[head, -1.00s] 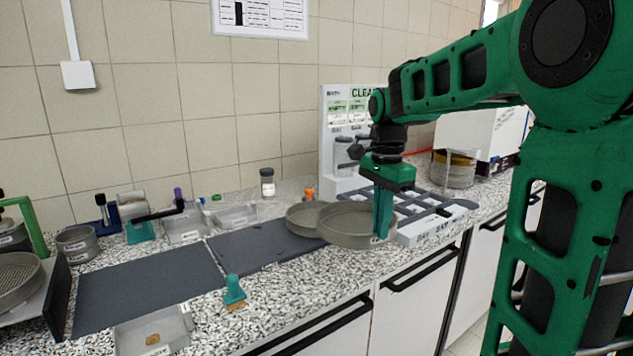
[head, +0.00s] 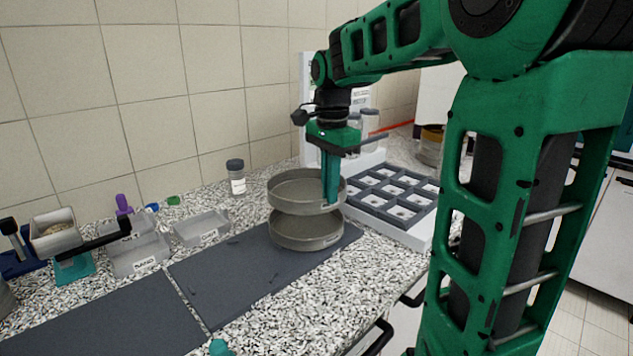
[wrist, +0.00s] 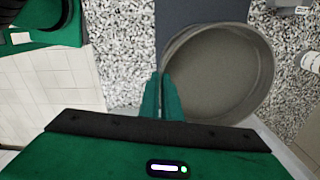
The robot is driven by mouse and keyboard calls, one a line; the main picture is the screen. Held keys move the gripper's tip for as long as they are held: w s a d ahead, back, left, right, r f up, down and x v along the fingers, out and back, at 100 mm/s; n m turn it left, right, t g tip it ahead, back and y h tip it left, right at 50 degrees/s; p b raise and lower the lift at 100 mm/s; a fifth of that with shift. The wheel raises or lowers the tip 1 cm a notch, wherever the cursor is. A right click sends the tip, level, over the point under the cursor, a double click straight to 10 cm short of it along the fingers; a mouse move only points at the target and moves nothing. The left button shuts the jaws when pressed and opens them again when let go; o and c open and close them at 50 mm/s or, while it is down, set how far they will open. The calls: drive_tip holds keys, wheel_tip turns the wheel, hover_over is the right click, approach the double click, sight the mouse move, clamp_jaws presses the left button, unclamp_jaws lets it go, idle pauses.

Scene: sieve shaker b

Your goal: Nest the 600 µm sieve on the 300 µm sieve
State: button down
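My gripper (head: 331,178) is shut on the near right rim of a round grey sieve (head: 290,187) in the head view. In the wrist view the gripper (wrist: 162,92) pinches the left wall of this held sieve (wrist: 215,75). The held sieve hangs roughly level, a little above a second grey sieve (head: 304,236) that stands on the dark mat. The mesh labels cannot be read. The lower sieve is hidden beneath the held one in the wrist view.
The dark mat (head: 230,290) is clear at its front and left. A compartment tray (head: 395,195) stands right of the sieves. A jar (head: 236,177) and clear trays (head: 200,228) stand behind. A balance-like device with a pan (head: 53,232) is at the left.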

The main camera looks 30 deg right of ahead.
drive_tip(key=shift+w+f, duration=0.2)
drive_tip(key=shift+f, duration=3.05)
drive_tip(key=c, duration=1.9)
unclamp_jaws()
drive_tip(key=shift+r, duration=3.5)
drive_tip(key=shift+s, duration=0.1)
